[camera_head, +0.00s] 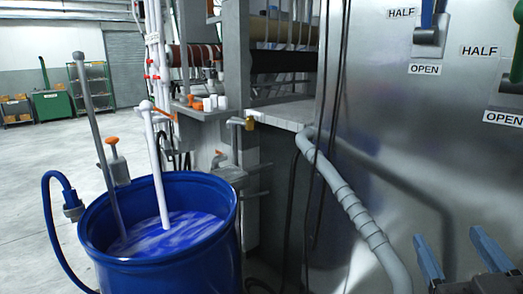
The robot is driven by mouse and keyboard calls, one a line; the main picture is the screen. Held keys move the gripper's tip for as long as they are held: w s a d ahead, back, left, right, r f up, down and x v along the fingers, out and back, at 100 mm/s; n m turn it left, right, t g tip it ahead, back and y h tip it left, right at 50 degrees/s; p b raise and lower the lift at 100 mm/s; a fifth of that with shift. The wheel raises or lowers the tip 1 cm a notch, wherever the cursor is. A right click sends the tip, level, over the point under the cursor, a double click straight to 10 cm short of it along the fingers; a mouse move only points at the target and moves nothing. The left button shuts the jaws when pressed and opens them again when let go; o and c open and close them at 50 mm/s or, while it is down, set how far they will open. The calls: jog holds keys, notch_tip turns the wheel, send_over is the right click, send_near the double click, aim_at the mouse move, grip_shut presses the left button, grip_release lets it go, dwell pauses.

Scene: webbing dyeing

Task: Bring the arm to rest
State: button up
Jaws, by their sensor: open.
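My gripper (447,236) shows at the lower right edge, with two blue-grey fingers spread apart and nothing between them. It is in front of the metal panel (395,150), below the levers and apart from them in the picture. The rest of my arm is out of view.
A blue drum (90,240) of blue-white liquid stands at left, with a grey rod (92,110) and a white rod (158,165) standing in it. A grey pipe (340,190) runs beside the panel. A blue-handled lever (428,38) is at upper right. Open floor (40,160) lies left.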

jog(key=s+a+f+g+y+p, duration=0.1)
jog(key=s+a+f+y, duration=0.1)
jog(key=s+f, duration=0.5)
jog(key=s+a+f+g+y, duration=0.1)
jog(key=s+a+f+g, duration=0.1)
jog(key=s+f, duration=0.5)
jog(key=s+a+r+m+g+p, duration=0.1)
jog(key=s+g, duration=0.1)
jog(key=s, duration=1.5)
jog(key=shift+a+y, duration=0.3)
jog(key=shift+y, duration=0.1)
jog(key=shift+w, duration=0.15)
